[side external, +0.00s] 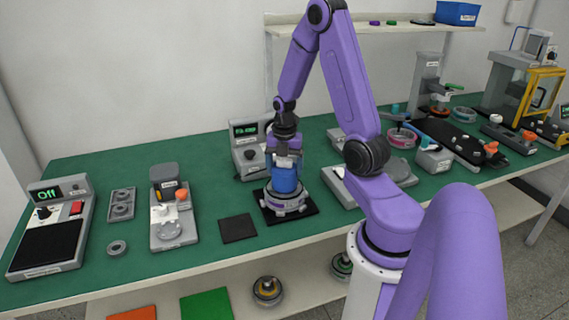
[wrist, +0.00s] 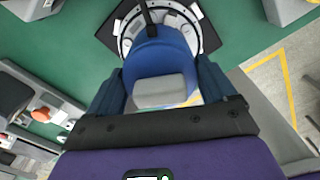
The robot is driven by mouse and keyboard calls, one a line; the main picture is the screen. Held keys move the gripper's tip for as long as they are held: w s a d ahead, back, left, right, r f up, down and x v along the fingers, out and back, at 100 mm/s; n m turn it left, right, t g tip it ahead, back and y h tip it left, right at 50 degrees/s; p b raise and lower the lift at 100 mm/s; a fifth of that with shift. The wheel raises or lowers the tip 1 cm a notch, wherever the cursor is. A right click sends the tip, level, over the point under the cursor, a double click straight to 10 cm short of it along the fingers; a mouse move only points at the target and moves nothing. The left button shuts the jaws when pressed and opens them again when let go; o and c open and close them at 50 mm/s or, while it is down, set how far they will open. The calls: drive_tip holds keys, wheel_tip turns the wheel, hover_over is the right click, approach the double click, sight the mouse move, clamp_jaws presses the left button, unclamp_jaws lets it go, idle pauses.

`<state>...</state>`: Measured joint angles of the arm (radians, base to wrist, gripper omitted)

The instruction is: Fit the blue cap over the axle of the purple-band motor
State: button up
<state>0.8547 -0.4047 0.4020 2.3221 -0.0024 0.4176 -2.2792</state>
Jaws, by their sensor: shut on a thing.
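The blue cap (side external: 284,180) is in my gripper (side external: 286,164), which points down and is shut on it. In the wrist view the blue cap (wrist: 158,58) sits between the two fingers of my gripper (wrist: 160,88). The purple-band motor (side external: 287,205) stands upright on a black square pad (side external: 309,210), directly below the cap. In the wrist view the motor (wrist: 195,17) shows as a light ring behind the cap. The axle is hidden by the cap and gripper. I cannot tell whether the cap touches the motor.
A grey device with a lit display (side external: 246,150) stands behind the motor. An empty dark pad (side external: 238,228) lies to its left. A grey press-like fixture (side external: 170,212) and a scale reading "Off" (side external: 50,232) stand further left. Several machines fill the right. Two other motors (side external: 268,290) sit on the lower shelf.

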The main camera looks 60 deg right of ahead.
drive_tip(key=shift+f, duration=0.1)
drive_tip(key=o, duration=1)
drive_tip(key=shift+c, duration=0.2)
wheel_tip(320, 180, up, 18)
drive_tip(key=shift+f, duration=0.25)
drive_tip(key=s+a+f+m, duration=0.1)
drive_tip(key=s+a+m, duration=0.1)
drive_tip(key=a, duration=0.7)
drive_tip(key=s+a+f+m, duration=0.1)
drive_tip(key=a+m, duration=0.1)
drive_tip(key=a, duration=0.8)
drive_tip(key=s+a+f+m, duration=0.1)
drive_tip(key=s+a+m, duration=0.1)
drive_tip(key=s+a, duration=0.2)
drive_tip(key=s+a+f+m, duration=0.1)
drive_tip(key=s+a, duration=0.3)
drive_tip(key=s, duration=0.6)
drive_tip(key=shift+f+m, duration=0.3)
drive_tip(key=shift+m, duration=0.4)
